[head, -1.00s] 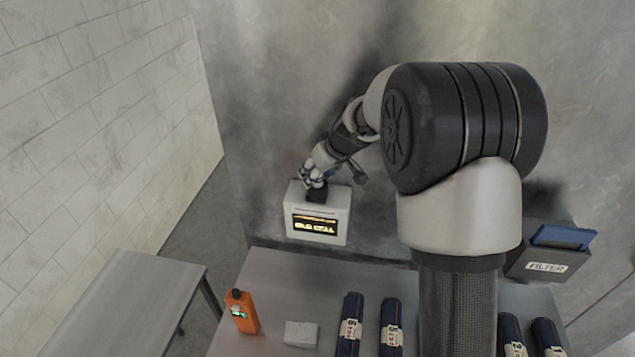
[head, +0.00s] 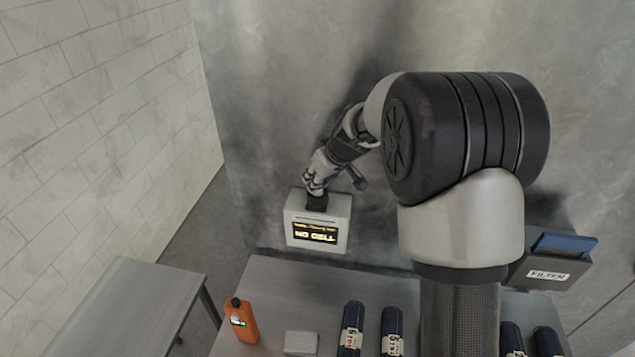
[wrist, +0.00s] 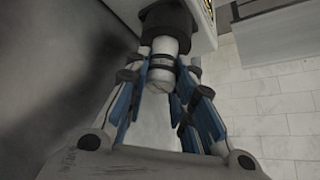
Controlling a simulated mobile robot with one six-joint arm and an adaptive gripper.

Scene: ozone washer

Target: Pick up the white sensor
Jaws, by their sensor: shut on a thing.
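My gripper (head: 315,188) is at the top of a white box (head: 296,228) on the back wall. In the wrist view its fingers (wrist: 168,85) are shut around a white cylinder with dark bands (wrist: 162,62), which looks like the white sensor. The cylinder's far end meets a black round piece (wrist: 168,22) at the box; I cannot tell if it is seated in it or just in front of it. In the head view the black piece (head: 316,203) sits at the box's top, and the fingers largely hide the cylinder. The box's display (head: 315,232) reads "NO CELL".
The grey table (head: 275,300) below holds an orange bottle (head: 240,322), a pale block (head: 300,343) and several dark labelled rolls (head: 351,330). A dark box labelled FILTER (head: 548,273) hangs at right. A side table (head: 125,300) stands at left.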

